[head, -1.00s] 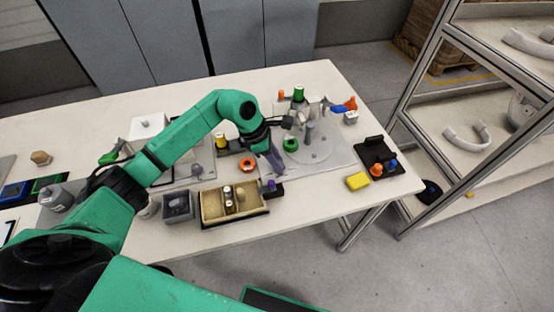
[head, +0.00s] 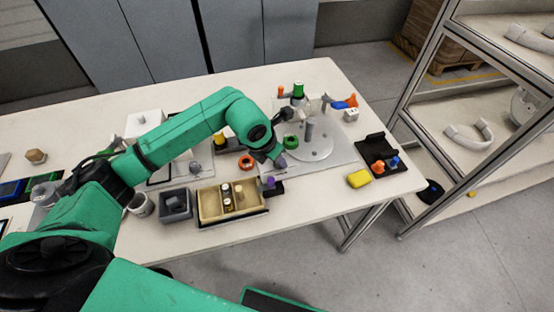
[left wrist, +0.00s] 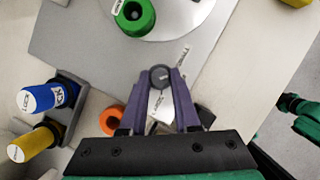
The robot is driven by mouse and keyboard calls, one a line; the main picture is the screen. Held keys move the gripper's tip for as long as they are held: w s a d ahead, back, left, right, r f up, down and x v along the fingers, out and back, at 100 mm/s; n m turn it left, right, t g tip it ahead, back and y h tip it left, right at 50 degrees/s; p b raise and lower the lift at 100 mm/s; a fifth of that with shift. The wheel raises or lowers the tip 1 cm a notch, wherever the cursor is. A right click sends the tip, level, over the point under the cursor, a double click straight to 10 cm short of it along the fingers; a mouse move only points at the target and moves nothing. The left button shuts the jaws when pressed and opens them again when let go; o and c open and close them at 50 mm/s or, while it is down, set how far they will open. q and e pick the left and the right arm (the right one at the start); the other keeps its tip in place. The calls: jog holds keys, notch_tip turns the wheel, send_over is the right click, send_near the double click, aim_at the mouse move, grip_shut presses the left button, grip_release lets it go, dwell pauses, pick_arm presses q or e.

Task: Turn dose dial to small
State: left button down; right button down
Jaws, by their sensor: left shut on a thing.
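The dose dial (left wrist: 160,75) is a small grey round knob between my left fingertips in the left wrist view. A white label (left wrist: 155,104) with dark lettering lies by it, and another small label strip shows just beyond it. I cannot read where the dial points. My left gripper (left wrist: 161,80) has purple fingers shut on the dial from both sides. In the head view the left gripper (head: 281,161) is low at the front left part of the grey plate (head: 333,163), and the dial is hidden there. My right gripper is not in view.
A green ring (head: 291,141) stands close beyond the left gripper, and an orange ring (head: 246,161) lies to its left. A wooden tray (head: 209,204), a yellow block (head: 358,179) and a black holder (head: 377,149) are nearby. Blue and yellow cylinders (left wrist: 41,97) stand left in the wrist view.

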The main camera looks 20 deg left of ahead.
pick_arm(q)
jog(key=shift+n+y+b, duration=0.45)
jog(key=shift+n+y, duration=0.05)
jog(key=shift+n, duration=0.8)
jog(key=c, duration=0.6)
grip_release()
jog(key=shift+c, duration=0.2)
jog(key=b+v, duration=0.1)
jog(key=v, duration=1.3)
jog(key=shift+s+r, duration=0.25)
jog(key=shift+d, duration=0.1)
